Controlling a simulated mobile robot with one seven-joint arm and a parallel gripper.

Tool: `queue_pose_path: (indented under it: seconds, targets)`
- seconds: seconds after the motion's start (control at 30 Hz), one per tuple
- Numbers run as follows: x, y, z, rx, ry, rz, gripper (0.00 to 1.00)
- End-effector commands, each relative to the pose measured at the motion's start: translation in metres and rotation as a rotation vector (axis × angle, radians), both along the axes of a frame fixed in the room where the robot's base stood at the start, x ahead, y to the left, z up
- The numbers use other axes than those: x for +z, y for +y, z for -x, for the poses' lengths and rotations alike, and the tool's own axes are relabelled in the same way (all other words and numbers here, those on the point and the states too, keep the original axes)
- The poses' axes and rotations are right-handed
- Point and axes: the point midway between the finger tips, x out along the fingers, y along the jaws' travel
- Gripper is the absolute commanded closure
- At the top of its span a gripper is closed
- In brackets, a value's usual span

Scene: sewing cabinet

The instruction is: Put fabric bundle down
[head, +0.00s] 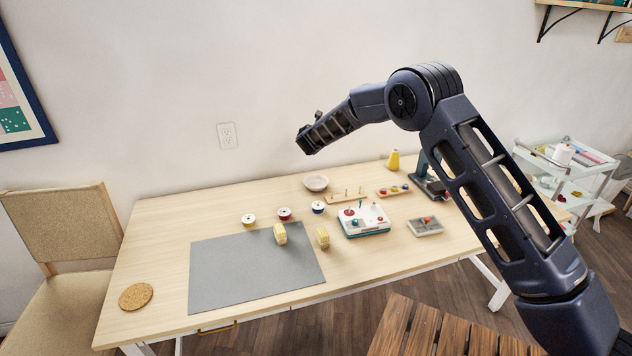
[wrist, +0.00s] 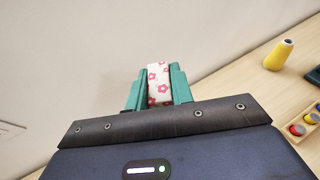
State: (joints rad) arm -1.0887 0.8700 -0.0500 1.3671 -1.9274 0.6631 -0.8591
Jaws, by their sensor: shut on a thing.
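My gripper (wrist: 157,92) is shut on a white fabric bundle with pink flowers (wrist: 158,78), held between its two teal fingers in the wrist view. In the head view my arm reaches left above the back of the table, its end in front of the wall; the fingers and the held bundle cannot be made out there. Two pale yellow bundle-like blocks stand on the table: one (head: 280,233) on the grey mat (head: 235,275), the other (head: 322,237) just beyond the mat's right edge.
Three spools (head: 284,213) stand near the mat's back edge, with a bowl (head: 316,183) behind. A white-and-teal box (head: 363,221), a small tray (head: 425,226) and a yellow cone (head: 393,160) are on the right. A cork disc (head: 136,296) lies front left. Most of the mat is clear.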

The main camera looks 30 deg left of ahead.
Motion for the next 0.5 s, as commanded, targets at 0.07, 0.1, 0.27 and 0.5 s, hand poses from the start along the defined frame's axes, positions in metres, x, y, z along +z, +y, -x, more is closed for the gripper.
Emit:
queue_pose_path:
  seconds: [0.07, 0.1, 0.27, 0.5]
  targets:
    - [-0.007, 0.000, -0.003, -0.002, 0.000, 0.002, 1.00]
    - [-0.013, 0.000, -0.003, -0.002, 0.001, 0.002, 1.00]
    - [-0.046, 0.000, -0.003, 0.000, 0.002, 0.004, 1.00]
    - [-0.098, 0.000, -0.003, -0.001, 0.001, 0.002, 1.00]
